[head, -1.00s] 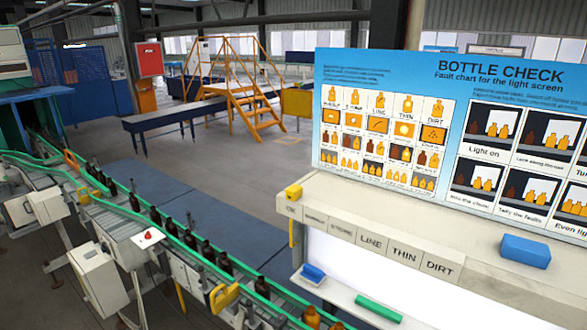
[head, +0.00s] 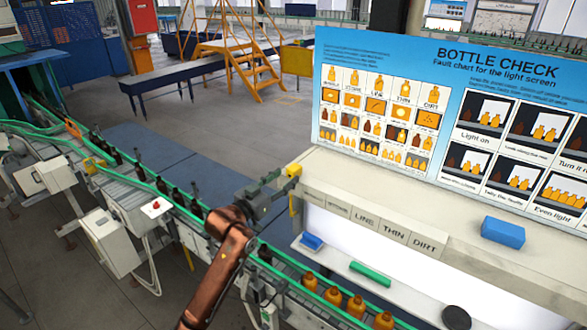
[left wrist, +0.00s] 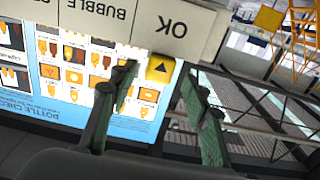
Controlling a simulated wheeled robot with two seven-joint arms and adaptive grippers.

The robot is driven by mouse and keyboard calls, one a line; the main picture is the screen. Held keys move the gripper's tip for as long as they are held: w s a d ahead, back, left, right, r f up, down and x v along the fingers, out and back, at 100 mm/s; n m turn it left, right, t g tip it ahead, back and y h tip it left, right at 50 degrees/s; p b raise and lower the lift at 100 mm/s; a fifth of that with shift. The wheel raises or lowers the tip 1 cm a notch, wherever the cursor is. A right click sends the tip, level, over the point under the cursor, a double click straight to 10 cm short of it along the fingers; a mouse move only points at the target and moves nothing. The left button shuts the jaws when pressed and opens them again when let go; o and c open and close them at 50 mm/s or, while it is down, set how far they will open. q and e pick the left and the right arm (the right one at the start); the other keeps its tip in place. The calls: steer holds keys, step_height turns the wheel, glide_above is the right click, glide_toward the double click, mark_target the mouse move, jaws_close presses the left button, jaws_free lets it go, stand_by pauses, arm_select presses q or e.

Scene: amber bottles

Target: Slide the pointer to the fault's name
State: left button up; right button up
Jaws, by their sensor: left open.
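The yellow pointer (head: 293,170) sits at the left end of the label strip on the white ledge. In the left wrist view the pointer (left wrist: 161,68) shows a black triangle and stands at the OK label (left wrist: 172,25), with BUBBLE beside it; this view is upside down. The strip continues with LINE (head: 364,220), THIN (head: 393,233) and DIRT (head: 424,245). My left gripper (head: 276,184) is close to the pointer. Its open fingers (left wrist: 159,75) show on either side of the pointer; I cannot tell whether they touch it. My right gripper is not in view.
The blue fault chart (head: 450,110) stands behind the ledge (head: 400,200). A blue block (head: 503,232) lies on the ledge. Below, a lit white screen has a shelf with a green bar (head: 370,273).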

mark_target(290, 174)
arm_select(q)
steer(key=p+x, duration=0.1)
steer(key=x, duration=0.3)
steer(key=shift+d+r, duration=0.1)
steer(key=shift+p+x, duration=0.45)
steer(key=shift+x, duration=0.35)
jaws_close()
